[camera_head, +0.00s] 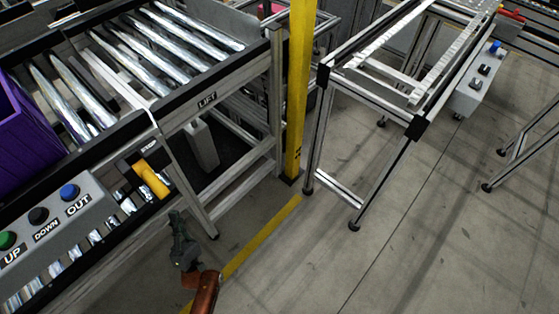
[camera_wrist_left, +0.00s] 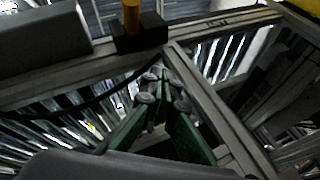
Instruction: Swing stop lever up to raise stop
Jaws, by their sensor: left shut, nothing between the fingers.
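The stop lever (camera_head: 151,179) is a yellow handle on a black block labelled STOP, on the side frame of the roller conveyor. It tilts down and outward from the block. In the left wrist view the yellow lever (camera_wrist_left: 131,16) stands at the top, above its black base. My left gripper (camera_head: 175,216) is shut and empty, just below and to the right of the lever, apart from it. Its green fingers (camera_wrist_left: 164,90) meet near the middle of the wrist view, below the black base. My right gripper is not in view.
A grey button box (camera_head: 48,222) with UP, DOWN and OUT buttons sits left of the lever. A purple crate (camera_head: 22,135) rests on the rollers. A yellow post (camera_head: 299,90) and a second conveyor frame (camera_head: 372,95) stand to the right. The floor between is clear.

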